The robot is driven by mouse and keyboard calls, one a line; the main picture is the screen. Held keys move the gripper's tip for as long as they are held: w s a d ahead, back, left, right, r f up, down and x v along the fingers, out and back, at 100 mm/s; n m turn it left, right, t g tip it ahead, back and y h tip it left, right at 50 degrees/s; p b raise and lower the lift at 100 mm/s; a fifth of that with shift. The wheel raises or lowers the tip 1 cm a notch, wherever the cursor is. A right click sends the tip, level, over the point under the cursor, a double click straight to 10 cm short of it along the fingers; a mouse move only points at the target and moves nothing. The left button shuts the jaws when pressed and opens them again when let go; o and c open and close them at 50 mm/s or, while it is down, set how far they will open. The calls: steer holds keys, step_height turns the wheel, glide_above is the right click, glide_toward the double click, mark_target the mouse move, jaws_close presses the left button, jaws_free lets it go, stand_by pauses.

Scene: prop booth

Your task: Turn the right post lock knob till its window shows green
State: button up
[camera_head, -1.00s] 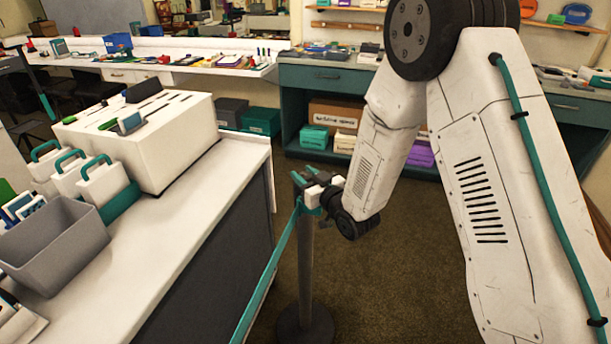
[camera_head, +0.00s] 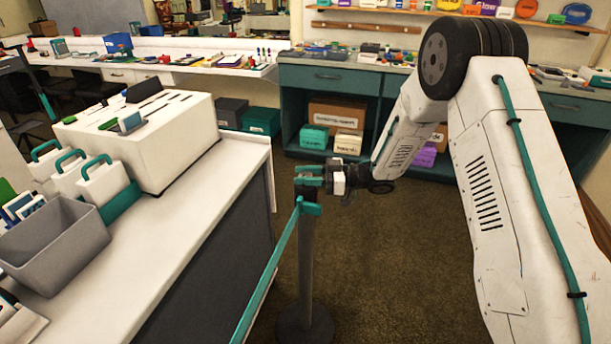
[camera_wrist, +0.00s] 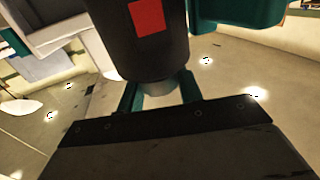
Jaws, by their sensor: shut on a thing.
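The right post (camera_head: 306,255) stands on a round base on the floor, with a dark head and a teal belt (camera_head: 272,280) running from it to the lower left. My gripper (camera_head: 322,178) is at the post's head, coming from the right. In the wrist view the dark post head (camera_wrist: 150,50) shows a red window (camera_wrist: 146,17). Below it, the two teal fingers of my gripper (camera_wrist: 159,82) are shut on the pale grey knob (camera_wrist: 157,93) from both sides. The knob is partly hidden by the fingers and gripper body.
A white counter (camera_head: 190,225) stands left of the post, holding a grey bin (camera_head: 60,245), white cases with teal handles (camera_head: 75,175) and a slotted white box (camera_head: 165,140). A teal cabinet (camera_head: 335,78) stands behind. Carpet right of the post is clear.

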steer(key=n+g, duration=0.2)
steer(key=g, duration=0.1)
steer(key=n+g, duration=0.2)
steer(key=g, duration=0.2)
steer(key=shift+n, duration=0.3)
steer(key=shift+g+h, duration=0.3)
steer(key=shift+g, duration=0.1)
steer(key=o, duration=1)
steer(key=shift+c, duration=0.2)
steer(key=v, duration=0.7)
steer(key=shift+d, duration=0.35)
steer(key=shift+w, duration=0.15)
